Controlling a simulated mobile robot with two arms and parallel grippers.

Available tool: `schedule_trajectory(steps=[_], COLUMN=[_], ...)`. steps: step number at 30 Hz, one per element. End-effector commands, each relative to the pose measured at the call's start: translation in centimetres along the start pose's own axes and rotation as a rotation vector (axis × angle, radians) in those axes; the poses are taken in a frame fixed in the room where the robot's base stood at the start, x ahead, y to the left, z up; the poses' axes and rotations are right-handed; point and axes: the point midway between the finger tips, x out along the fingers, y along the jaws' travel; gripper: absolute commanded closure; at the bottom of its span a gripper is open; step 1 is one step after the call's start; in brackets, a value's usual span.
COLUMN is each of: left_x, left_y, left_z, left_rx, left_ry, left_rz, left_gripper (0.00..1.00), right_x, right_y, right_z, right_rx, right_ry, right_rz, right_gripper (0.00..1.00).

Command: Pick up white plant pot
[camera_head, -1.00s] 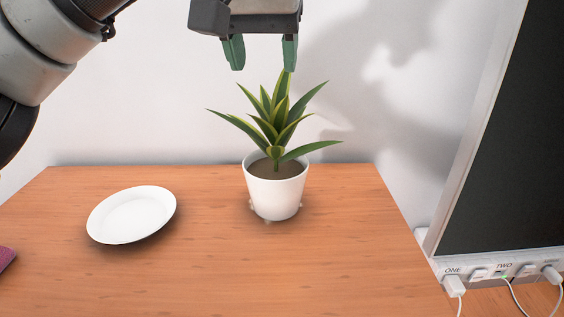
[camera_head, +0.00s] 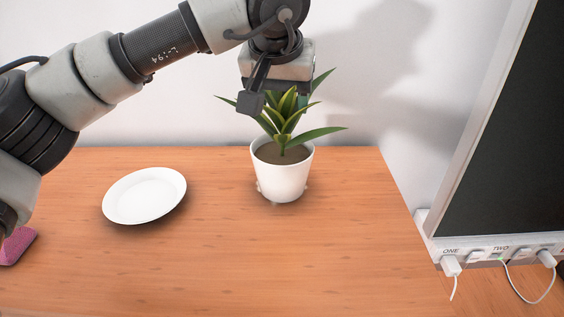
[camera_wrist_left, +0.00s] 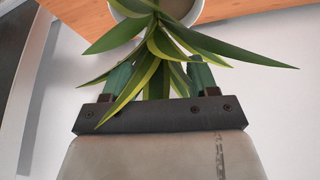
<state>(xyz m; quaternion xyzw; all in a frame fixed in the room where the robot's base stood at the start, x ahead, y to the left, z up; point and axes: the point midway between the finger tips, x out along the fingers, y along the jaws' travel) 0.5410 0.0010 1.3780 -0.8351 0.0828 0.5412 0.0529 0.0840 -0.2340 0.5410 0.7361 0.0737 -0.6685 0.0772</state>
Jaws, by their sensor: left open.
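The white plant pot (camera_head: 283,180) stands upright on the wooden table and holds a green plant with yellow-edged leaves (camera_head: 290,117). My left gripper (camera_head: 286,100) is above and behind the pot, among or behind the leaves, and its fingers are mostly hidden in the head view. In the left wrist view the gripper (camera_wrist_left: 158,78) is open, with its green fingers apart and leaves across and between them. The pot's rim (camera_wrist_left: 197,12) shows at the top of that view, beyond the fingertips. My right gripper is not in view.
A white plate (camera_head: 145,195) lies on the table (camera_head: 240,260) left of the pot. A pink object (camera_head: 18,246) is at the left edge. A dark panel with switches and plugged cables (camera_head: 492,252) stands at the right. A white wall is behind.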

Motion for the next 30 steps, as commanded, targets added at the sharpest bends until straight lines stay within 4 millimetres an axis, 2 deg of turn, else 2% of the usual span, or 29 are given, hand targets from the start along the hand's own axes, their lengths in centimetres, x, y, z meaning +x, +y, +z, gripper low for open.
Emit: schedule_trajectory(steps=[3,15,30], left_x=[0.01,-0.02,-0.04], left_y=[0.0,0.0,0.0], left_z=[0.02,0.02,0.02], left_rx=[0.0,0.0,0.0], left_ry=[0.0,0.0,-0.001], left_rz=[0.0,0.0,0.0], left_gripper=[0.41,1.0,1.0], right_x=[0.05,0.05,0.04], right_y=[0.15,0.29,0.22], right_z=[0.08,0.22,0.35], right_rx=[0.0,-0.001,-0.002], right_ry=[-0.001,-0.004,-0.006], right_rz=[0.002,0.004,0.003], right_gripper=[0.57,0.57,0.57])
